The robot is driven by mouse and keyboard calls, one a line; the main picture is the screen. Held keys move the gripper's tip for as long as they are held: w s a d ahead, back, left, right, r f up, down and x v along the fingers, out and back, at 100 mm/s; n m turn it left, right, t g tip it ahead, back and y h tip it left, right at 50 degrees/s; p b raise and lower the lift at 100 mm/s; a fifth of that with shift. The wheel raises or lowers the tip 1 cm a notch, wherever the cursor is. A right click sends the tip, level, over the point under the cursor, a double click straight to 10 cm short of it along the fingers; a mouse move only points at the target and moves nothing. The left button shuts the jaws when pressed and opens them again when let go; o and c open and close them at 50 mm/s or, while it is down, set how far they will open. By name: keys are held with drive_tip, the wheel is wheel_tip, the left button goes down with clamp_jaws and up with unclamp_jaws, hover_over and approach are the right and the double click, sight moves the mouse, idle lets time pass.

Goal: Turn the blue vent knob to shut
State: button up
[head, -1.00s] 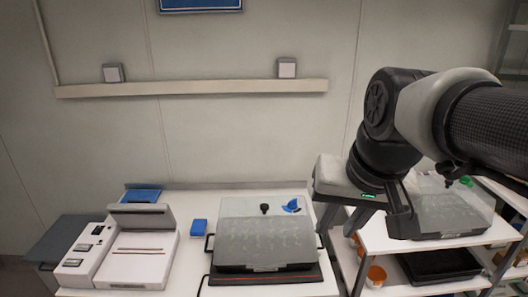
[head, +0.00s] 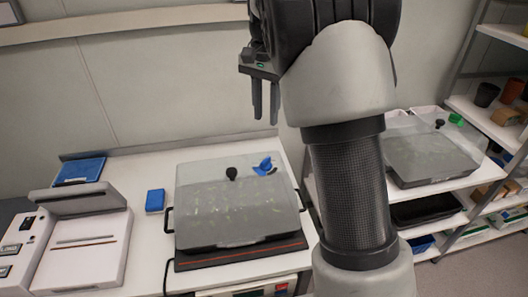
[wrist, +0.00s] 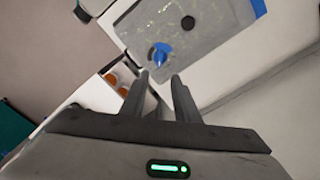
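The blue vent knob (head: 264,167) sits on the clear lid of the left growth chamber (head: 232,207), near its back right, beside a round black knob (head: 231,174). The blue knob also shows in the wrist view (wrist: 160,54), just beyond my fingertips. My gripper (head: 266,118) hangs above and behind the lid's back right, apart from the knob. In the wrist view its two fingers (wrist: 160,77) stand apart with nothing between them. The vent's exact setting is too small to read.
A second lidded chamber (head: 430,157) with a green knob (head: 456,119) stands on the right cart. A blue box (head: 155,200) and a white device (head: 87,245) are at the left. Shelves with pots (head: 487,95) are at the far right.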

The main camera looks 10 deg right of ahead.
sight(266, 159)
wheel_tip(266, 159, down, 15)
drive_tip(key=shift+b, duration=0.7)
clamp_jaws()
